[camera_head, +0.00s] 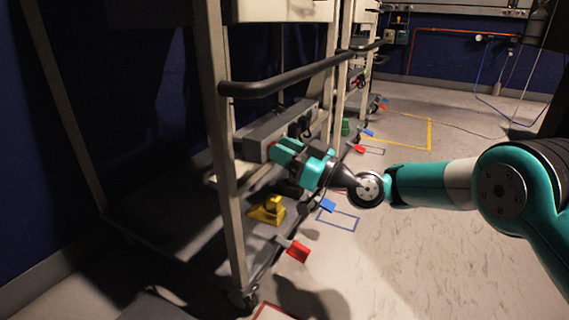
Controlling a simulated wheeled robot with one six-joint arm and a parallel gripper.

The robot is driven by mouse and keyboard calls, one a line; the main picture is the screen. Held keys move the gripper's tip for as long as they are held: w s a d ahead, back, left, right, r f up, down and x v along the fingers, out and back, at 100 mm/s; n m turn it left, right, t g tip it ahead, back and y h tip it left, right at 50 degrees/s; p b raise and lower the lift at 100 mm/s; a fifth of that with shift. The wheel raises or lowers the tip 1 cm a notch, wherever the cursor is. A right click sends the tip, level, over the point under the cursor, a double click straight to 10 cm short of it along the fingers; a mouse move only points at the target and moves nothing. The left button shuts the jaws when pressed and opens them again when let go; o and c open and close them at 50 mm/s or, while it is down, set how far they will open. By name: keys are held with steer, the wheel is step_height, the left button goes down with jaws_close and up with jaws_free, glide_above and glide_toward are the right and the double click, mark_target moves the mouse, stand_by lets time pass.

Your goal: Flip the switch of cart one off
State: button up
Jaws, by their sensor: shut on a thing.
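The nearest cart (222,150) is a tall beige-framed cart with a black handle bar (290,74). A long grey box (262,138) is mounted on it below the bar. My teal gripper (275,152) reaches in from the right, with its fingertips at the near end of this box. It is shut on a small part there, seemingly the switch. The fingers hide this part, so its on or off position cannot be told. A small reddish spot shows beside the fingertips. No cart number is readable.
A yellow object (268,209) sits on the cart's lower shelf. Red (298,251) and blue (327,206) tabs stick out at its lower edge. More carts stand behind. The floor (440,255) at right is clear, with coloured outlines; a cable lies farther back.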

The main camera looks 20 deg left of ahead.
steer(key=shift+f+y+b, duration=0.15)
steer(key=shift+y+b, duration=0.15)
steer(key=o, duration=0.9)
